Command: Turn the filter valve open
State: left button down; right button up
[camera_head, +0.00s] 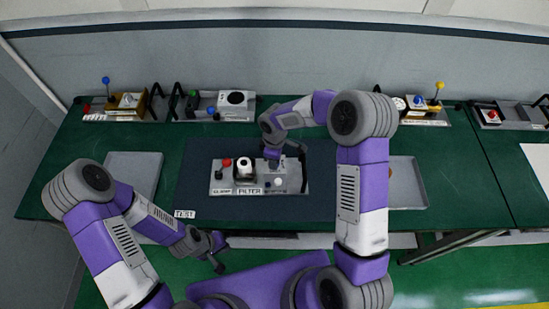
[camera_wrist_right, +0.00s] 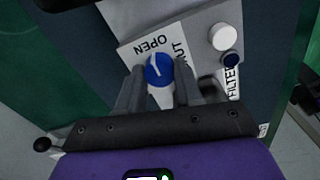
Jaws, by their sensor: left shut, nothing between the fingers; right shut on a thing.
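In the right wrist view the valve is a round blue knob (camera_wrist_right: 158,72) with a white pointer line. The line points up toward the OPEN lettering; the other word is partly covered and ends in UT. My right gripper (camera_wrist_right: 160,88) is shut on the knob, one finger on each side. In the head view my right gripper (camera_head: 273,159) hides the knob. My left gripper (camera_head: 219,254) is shut and empty, in front of the table edge.
A red knob (camera_head: 227,162) and a black-and-white part (camera_head: 244,168) stand on the panel's left. Grey trays (camera_head: 133,171) (camera_head: 405,185) lie on both sides of the mat. Other devices with levers line the table's back. A TEST label (camera_head: 185,214) marks the mat's front left.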

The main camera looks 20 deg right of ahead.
jog(key=o, duration=1)
jog(key=shift+o, duration=0.2)
jog(key=shift+r, duration=0.1)
notch_tip(320, 180, up, 8)
jog(key=shift+f, duration=0.25)
